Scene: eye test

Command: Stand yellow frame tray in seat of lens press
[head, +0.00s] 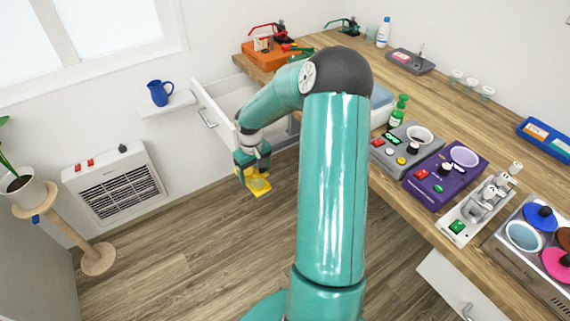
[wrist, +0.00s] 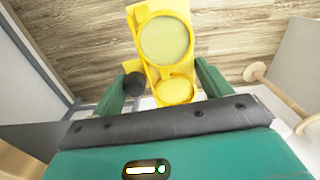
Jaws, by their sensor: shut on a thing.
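The yellow frame tray (head: 262,187) is in my gripper (head: 247,172), above the floor in front of the open drawer. In the wrist view the tray (wrist: 160,72) has a large round opening and a smaller round part, and it sits between the two teal fingers of my gripper (wrist: 165,88). A small black knob (wrist: 134,84) shows at its left side. On the bench at right, a pale machine with a metal clamp and green button (head: 457,226) looks like the lens press. Its seat is too small to make out.
The open white drawer (head: 212,97) is close behind my gripper. A purple device (head: 425,185) and a grey device (head: 380,153) stand on the wooden bench (head: 385,88). A steel box with coloured discs (head: 508,252) is at far right. A plant stand (head: 75,240) stands left; the floor between is clear.

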